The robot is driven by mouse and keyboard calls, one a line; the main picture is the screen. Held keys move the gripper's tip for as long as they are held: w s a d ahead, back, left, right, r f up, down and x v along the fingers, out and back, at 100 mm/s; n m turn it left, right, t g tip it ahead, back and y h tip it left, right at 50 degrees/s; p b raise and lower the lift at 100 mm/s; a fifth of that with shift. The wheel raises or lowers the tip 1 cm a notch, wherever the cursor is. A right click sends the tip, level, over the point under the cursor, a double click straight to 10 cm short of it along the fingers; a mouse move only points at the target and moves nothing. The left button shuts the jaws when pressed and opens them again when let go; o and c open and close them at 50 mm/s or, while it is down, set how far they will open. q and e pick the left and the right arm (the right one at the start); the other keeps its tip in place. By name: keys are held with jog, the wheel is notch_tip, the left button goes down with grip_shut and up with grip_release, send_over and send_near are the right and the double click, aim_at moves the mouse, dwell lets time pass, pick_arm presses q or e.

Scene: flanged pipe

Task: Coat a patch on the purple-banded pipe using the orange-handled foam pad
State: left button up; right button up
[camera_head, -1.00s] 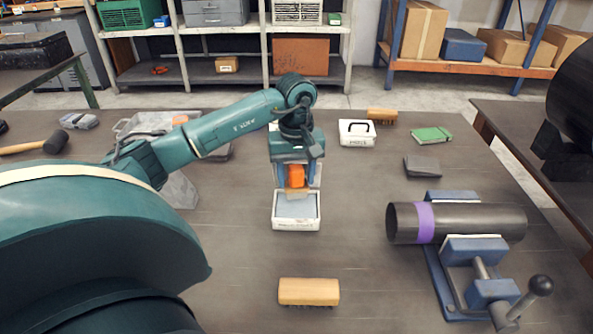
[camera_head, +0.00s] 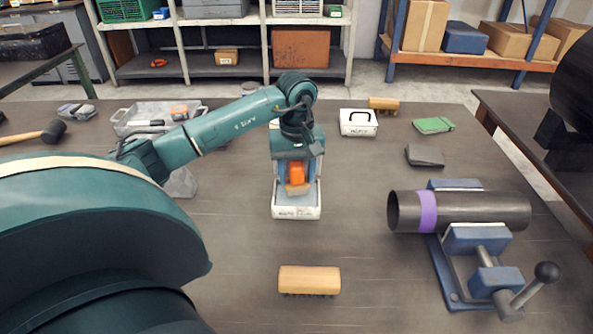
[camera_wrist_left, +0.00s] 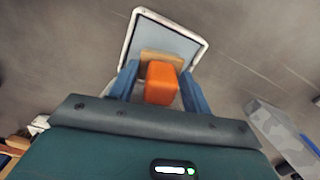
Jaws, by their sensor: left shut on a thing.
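The foam pad's orange handle (camera_head: 297,173) is between the fingers of my left gripper (camera_head: 297,180), which is shut on it; it also shows in the left wrist view (camera_wrist_left: 161,83). The pad's tan body (camera_head: 298,189) is over a white tray (camera_head: 296,213) holding a grey-blue layer. Whether the pad touches that layer I cannot tell. The dark pipe with a purple band (camera_head: 427,212) lies level in a blue clamp (camera_head: 470,240) at the right. My right gripper does not show.
A wooden brush (camera_head: 309,280) lies in front of the tray. A white lidded box (camera_head: 358,122), a green pad (camera_head: 433,125) and a grey block (camera_head: 425,155) lie behind the pipe. The clamp's lever knob (camera_head: 546,272) sticks up at the right. Table between tray and pipe is clear.

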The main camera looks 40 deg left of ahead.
pick_arm(q)
jog(key=shift+f+b, duration=0.45)
jog(key=shift+f, duration=0.05)
dwell(0.4)
jog(key=shift+f, duration=0.1)
dwell(1.1)
jog(key=shift+r+p, duration=0.55)
jog(key=shift+r, duration=0.4)
jog(key=shift+r+p, duration=1.7)
jog(key=shift+r, duration=0.95)
jog(key=shift+d, duration=0.15)
